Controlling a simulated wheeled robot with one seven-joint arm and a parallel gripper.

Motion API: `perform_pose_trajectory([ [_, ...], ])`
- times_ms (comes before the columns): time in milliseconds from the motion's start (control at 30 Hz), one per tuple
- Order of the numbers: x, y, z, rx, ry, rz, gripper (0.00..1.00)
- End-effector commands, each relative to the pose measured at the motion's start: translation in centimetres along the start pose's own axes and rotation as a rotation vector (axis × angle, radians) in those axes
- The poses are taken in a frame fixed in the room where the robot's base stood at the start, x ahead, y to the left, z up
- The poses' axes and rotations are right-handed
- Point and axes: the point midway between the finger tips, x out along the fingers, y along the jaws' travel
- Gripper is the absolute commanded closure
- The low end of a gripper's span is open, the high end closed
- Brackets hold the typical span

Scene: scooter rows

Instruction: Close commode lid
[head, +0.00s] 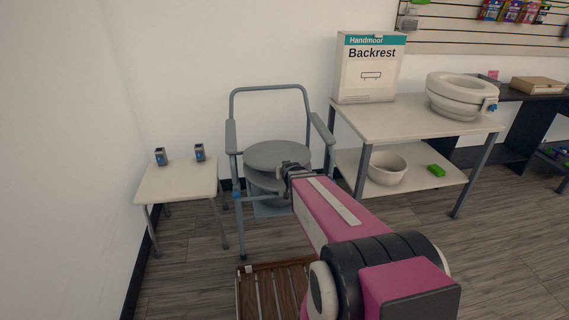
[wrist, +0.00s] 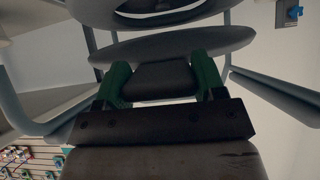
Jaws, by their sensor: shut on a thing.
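The grey commode (head: 320,126) stands against the wall, with a tall back frame and two armrests. Its lid (head: 277,154) is a flat grey disc, lying nearly level above the seat (head: 265,181). In the wrist view the lid (wrist: 172,44) shows as a grey slab, with the seat ring (wrist: 160,14) and its dark opening apart from it. My gripper (head: 291,170) is at the lid's front right edge. In the wrist view my gripper's green fingers (wrist: 162,76) are around a dark piece at the lid's edge; the exact contact is partly hidden.
A small side table (head: 178,184) with two small containers stands left of the commode. A two-tier table (head: 410,122) to the right carries a backrest box (head: 368,70) and a raised toilet seat (head: 460,97). A slatted wooden mat (head: 270,290) lies on the floor in front.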

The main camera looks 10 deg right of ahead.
Motion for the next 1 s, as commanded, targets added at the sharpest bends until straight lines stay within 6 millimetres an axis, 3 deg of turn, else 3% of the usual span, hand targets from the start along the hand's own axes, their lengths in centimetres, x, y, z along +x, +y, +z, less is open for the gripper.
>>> perform_pose_trajectory([
  [300,1.3,0.0,2.2,0.0,-0.003,0.0,0.79],
  [767,1.4,0.0,2.4,0.0,-0.002,0.0,0.79],
  [800,1.4,0.0,2.4,0.0,-0.002,0.0,0.3],
  [833,1.4,0.0,2.4,0.0,-0.001,0.0,0.2],
  [867,1.4,0.0,2.4,0.0,-0.001,0.0,0.11],
  [1000,1.4,0.0,2.4,0.0,0.0,0.0,0.11],
])
